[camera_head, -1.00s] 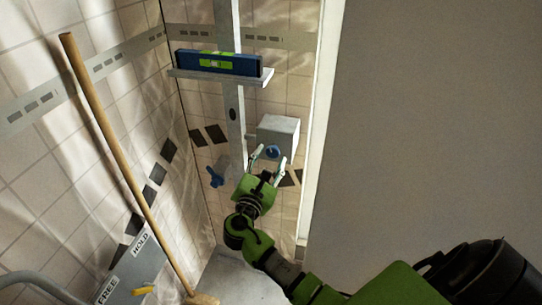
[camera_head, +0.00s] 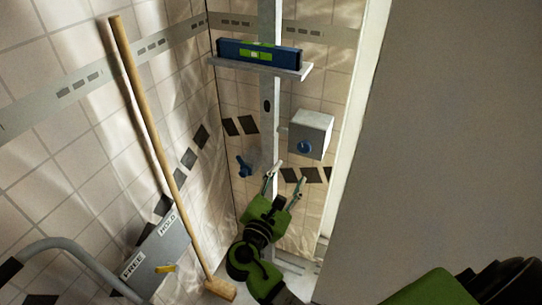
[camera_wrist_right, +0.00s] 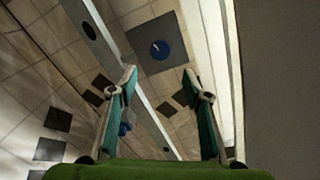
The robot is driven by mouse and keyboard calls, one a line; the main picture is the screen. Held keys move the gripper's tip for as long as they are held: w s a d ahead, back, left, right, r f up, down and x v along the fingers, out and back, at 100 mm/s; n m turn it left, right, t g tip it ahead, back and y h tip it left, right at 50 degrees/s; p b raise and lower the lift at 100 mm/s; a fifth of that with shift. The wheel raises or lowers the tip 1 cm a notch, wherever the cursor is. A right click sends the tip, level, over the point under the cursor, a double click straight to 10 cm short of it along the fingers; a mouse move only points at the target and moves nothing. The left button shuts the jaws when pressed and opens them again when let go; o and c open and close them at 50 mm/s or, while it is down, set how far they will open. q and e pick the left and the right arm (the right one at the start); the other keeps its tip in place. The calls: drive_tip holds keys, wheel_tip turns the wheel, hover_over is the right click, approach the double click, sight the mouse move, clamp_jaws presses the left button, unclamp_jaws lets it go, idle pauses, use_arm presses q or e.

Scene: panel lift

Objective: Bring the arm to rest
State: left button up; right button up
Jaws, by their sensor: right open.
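My right gripper (camera_head: 284,183) is open and empty in the head view, in front of the tiled back wall. It is below and a little left of a grey box with a blue knob (camera_head: 312,133), apart from it. In the right wrist view the two fingers of the right gripper (camera_wrist_right: 163,88) stand wide apart with nothing between them. The box (camera_wrist_right: 158,45) shows beyond the fingertips there. My left gripper is not in view.
A blue level (camera_head: 258,54) lies on a shelf (camera_head: 262,67) on a metal post (camera_head: 267,105). A blue handle (camera_head: 244,166) is left of the post. A plain grey surface (camera_head: 450,150) fills the right.

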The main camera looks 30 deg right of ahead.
drive_tip(key=shift+f, duration=0.1)
wheel_tip(320, 180, down, 23)
drive_tip(key=s+a+g+y, duration=0.2)
drive_tip(key=a+y, duration=0.1)
drive_tip(key=y, duration=0.3)
drive_tip(key=s+a+f+m+g+y, duration=0.1)
drive_tip(key=s+f+m+g+y, duration=0.1)
drive_tip(key=s+f, duration=0.45)
drive_tip(key=s+a+f+m+g+y, duration=0.1)
drive_tip(key=s+f, duration=0.2)
drive_tip(key=f, duration=0.7)
drive_tip(key=s+f+m+g+y, duration=0.1)
drive_tip(key=s+f+m, duration=0.4)
drive_tip(key=s, duration=0.6)
drive_tip(key=s+f+m+g+y, duration=0.2)
drive_tip(key=s+f+m, duration=0.3)
drive_tip(key=s, duration=0.6)
drive_tip(key=s+f+m+g+y, duration=0.1)
drive_tip(key=s+f+m, duration=0.4)
drive_tip(key=s, duration=0.6)
wheel_tip(320, 180, down, 3)
drive_tip(key=shift+s+r+g+y, duration=0.2)
drive_tip(key=shift+g+y, duration=0.1)
drive_tip(key=shift+g, duration=0.6)
